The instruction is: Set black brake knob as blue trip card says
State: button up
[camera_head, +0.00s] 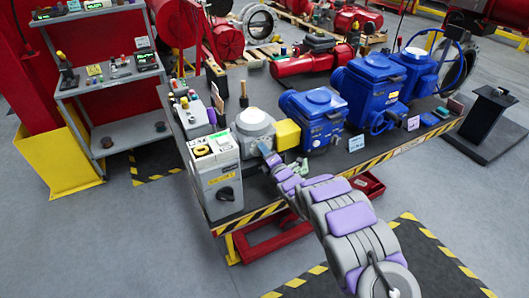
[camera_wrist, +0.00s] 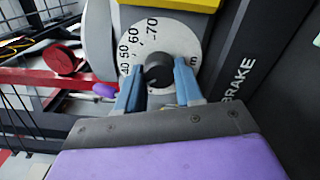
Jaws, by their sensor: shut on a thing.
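The black brake knob (camera_wrist: 157,71) sits at the centre of a pale round dial (camera_wrist: 183,35) in the wrist view. The dial shows 40, 50, 60 and 70 along its left and top; "BRAKE" is printed on the dark panel to the right. My gripper (camera_wrist: 160,80) has its blue fingers on both sides of the knob, shut on it. I cannot make out the knob's pointer. In the head view my gripper (camera_head: 268,155) is at the front of the grey actuator, and the knob is hidden. A small pale blue card (camera_head: 356,143) stands on the bench, its writing too small to read.
A grey control box (camera_head: 214,177) with a black rotary switch stands left of my gripper. A yellow block (camera_head: 287,134) and blue actuators (camera_head: 313,117) stand to the right along the bench. A red tray (camera_head: 368,185) is below the bench front.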

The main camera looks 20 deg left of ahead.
jog(key=shift+w+d+f+m+p, duration=0.1)
jog(key=shift+m+p, duration=2.25)
jog(key=shift+m, duration=1.8)
jog(key=shift+d+m+p, duration=0.1)
jog(key=shift+m+p, duration=2.25)
jog(key=shift+m, duration=1.8)
jog(key=shift+f, duration=0.1)
jog(key=o, duration=1)
jog(key=shift+w+a, duration=0.1)
jog(key=shift+a, duration=0.05)
jog(key=shift+o, duration=0.2)
jog(key=shift+r, duration=0.2)
